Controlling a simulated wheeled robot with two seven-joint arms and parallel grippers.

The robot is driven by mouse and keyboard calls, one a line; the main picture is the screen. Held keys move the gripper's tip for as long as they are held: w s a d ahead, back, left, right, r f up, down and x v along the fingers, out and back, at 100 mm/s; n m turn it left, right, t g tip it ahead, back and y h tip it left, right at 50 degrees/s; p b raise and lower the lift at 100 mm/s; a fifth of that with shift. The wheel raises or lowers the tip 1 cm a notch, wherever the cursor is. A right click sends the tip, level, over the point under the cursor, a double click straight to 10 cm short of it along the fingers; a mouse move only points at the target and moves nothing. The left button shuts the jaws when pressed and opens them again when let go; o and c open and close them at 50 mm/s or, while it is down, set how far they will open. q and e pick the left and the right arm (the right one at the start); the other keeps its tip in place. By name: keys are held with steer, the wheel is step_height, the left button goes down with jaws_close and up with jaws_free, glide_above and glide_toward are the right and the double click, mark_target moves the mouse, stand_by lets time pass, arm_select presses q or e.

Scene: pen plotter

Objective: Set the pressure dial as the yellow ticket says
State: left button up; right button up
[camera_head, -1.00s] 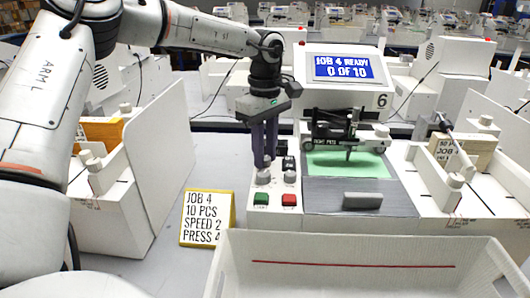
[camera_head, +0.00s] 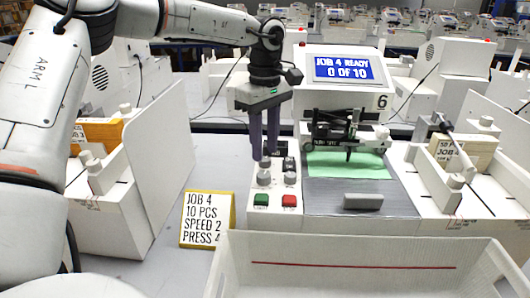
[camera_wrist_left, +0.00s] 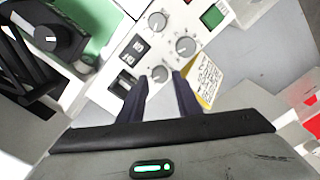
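The yellow ticket (camera_head: 207,219) stands left of the panel and reads JOB 4, 10 PCS, SPEED 2, PRESS 4; its last digit is partly covered by the tray. The control panel (camera_head: 253,215) has three grey knobs: front left (camera_head: 264,178), front right (camera_head: 290,178) and rear (camera_wrist_left: 160,74). I cannot read their labels, so I cannot tell which is the pressure dial. My left gripper (camera_head: 264,157) points down over the rear knob. In the left wrist view its fingers (camera_wrist_left: 160,84) are apart, with that knob between or just beyond their tips; contact is unclear.
A green button (camera_head: 261,200) and a red button (camera_head: 289,200) sit at the panel's front. The plotter's pen carriage (camera_head: 340,130) stands right of my gripper. A white tray (camera_head: 350,250) fills the front. The screen (camera_head: 343,68) reads JOB 4 READY, 0 OF 10.

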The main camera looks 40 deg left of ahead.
mark_target(265, 159)
arm_select(q)
step_height(265, 159, up, 8)
steer(key=shift+f, duration=0.15)
stand_by(0.6)
